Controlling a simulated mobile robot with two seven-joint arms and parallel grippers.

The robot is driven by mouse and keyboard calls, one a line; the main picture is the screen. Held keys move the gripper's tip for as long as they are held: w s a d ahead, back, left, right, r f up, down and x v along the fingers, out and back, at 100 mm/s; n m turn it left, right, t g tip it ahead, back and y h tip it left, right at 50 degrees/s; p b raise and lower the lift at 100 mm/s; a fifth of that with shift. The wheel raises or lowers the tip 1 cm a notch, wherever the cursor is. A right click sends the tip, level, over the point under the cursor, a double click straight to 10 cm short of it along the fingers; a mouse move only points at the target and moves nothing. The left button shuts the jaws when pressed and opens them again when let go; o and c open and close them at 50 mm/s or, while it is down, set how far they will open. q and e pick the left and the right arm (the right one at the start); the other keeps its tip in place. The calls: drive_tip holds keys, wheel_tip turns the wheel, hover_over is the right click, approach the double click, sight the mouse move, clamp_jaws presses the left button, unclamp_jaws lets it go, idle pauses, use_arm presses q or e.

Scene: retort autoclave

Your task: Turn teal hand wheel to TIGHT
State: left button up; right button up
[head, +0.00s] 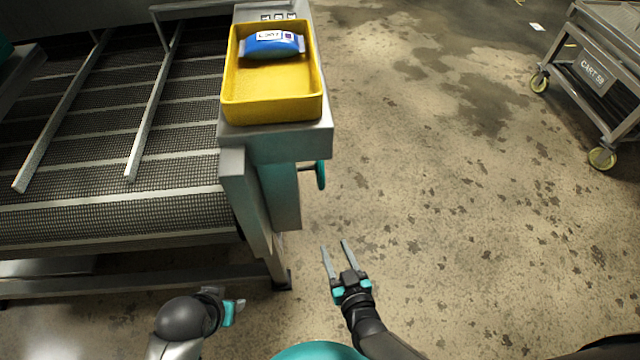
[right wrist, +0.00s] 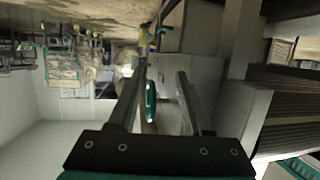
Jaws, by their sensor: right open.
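The teal hand wheel (head: 321,175) is seen nearly edge-on in the head view, on the right side of the conveyor's end post. In the right wrist view the wheel (right wrist: 150,101) is a narrow teal oval between my fingers, farther off. Its markings, including any TIGHT mark, are not readable. My right gripper (head: 334,245) is open and empty, below the wheel in the head view and apart from it; its two fingers also show in the wrist view (right wrist: 161,70). My left gripper (head: 236,307) is low beside the conveyor leg, and its fingers are mostly hidden.
A yellow tray (head: 272,112) holding a blue labelled pack (head: 272,45) sits on the conveyor's end housing. The mesh conveyor (head: 90,130) fills the left. A wheeled cart (head: 592,70) stands at the upper right. The concrete floor between post and cart is clear.

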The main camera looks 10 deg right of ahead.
sight(321, 189)
use_arm(q)
wheel_tip(321, 189, up, 8)
drive_tip(key=b, duration=0.3)
use_arm(e)
drive_tip(key=w+r+t+b, duration=0.1)
drive_tip(key=w, duration=0.4)
drive_tip(key=w+a+r+m+t+h+b, duration=0.1)
drive_tip(key=w+r+b, duration=0.1)
drive_tip(key=w, duration=0.3)
drive_tip(key=w+r+m+t+b, duration=0.1)
drive_tip(key=w, duration=0.4)
drive_tip(key=shift+w+a+r+t+h+b, duration=0.1)
drive_tip(key=shift+a+r+t+h+b, duration=0.2)
drive_tip(key=shift+a+h, duration=0.1)
drive_tip(key=shift+w+b, duration=0.45)
drive_tip(key=shift+w, duration=0.35)
use_arm(q)
drive_tip(key=w+d+r+t+h, duration=0.1)
drive_tip(key=w+d+t+h, duration=0.1)
drive_tip(key=d+t, duration=0.3)
drive_tip(key=w+d+r+t+h+b, duration=0.1)
drive_tip(key=w+d+r+t+h, duration=0.1)
drive_tip(key=d+t, duration=0.4)
drive_tip(key=shift+w+d+t+h, duration=0.2)
drive_tip(key=shift+t+h, duration=0.1)
drive_tip(key=shift+h, duration=0.6)
use_arm(e)
drive_tip(key=shift+w, duration=1)
clamp_jaws()
